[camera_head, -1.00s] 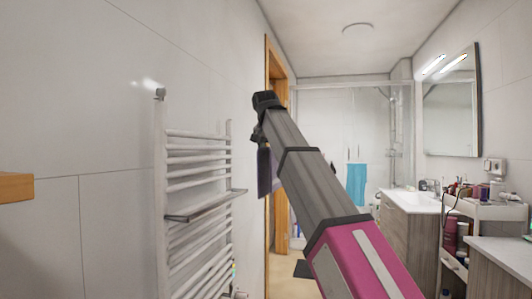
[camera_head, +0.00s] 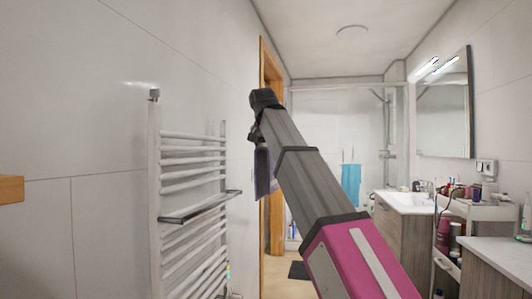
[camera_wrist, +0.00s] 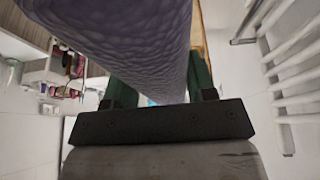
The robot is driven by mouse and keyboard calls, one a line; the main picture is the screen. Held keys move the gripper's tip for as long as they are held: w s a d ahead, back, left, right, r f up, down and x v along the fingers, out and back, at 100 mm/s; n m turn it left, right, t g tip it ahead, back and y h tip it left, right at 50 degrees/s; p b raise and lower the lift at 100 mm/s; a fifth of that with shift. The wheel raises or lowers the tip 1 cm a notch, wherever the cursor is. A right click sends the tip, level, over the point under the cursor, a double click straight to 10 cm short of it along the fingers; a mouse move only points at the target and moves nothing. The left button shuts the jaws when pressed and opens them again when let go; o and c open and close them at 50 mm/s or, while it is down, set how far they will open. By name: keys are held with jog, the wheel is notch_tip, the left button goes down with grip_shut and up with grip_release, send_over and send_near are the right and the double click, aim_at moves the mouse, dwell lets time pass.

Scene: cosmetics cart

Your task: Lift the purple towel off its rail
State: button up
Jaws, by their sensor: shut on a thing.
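The purple towel (camera_head: 263,172) hangs from my gripper (camera_head: 256,137), partly hidden behind my arm in the head view. In the wrist view the towel (camera_wrist: 130,40) fills the upper middle as a thick textured purple-grey roll. The green fingers of my gripper (camera_wrist: 155,92) are on either side of it, shut on it. The white towel rail (camera_head: 192,190) on the left wall is bare of cloth. The towel is to the right of the rail and apart from it in the head view. The rail also shows at the right of the wrist view (camera_wrist: 290,60).
A wooden door frame (camera_head: 272,150) stands behind my gripper. A blue towel (camera_head: 351,184) hangs at the glass shower at the back. A white sink (camera_head: 405,202) and a cart (camera_head: 478,213) with several bottles stand at the right. A wooden piece (camera_head: 10,189) juts in at far left.

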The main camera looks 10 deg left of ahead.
aim_at(269, 172)
jog(key=s+d, duration=0.3)
jog(key=s, duration=0.3)
jog(key=shift+d, duration=0.15)
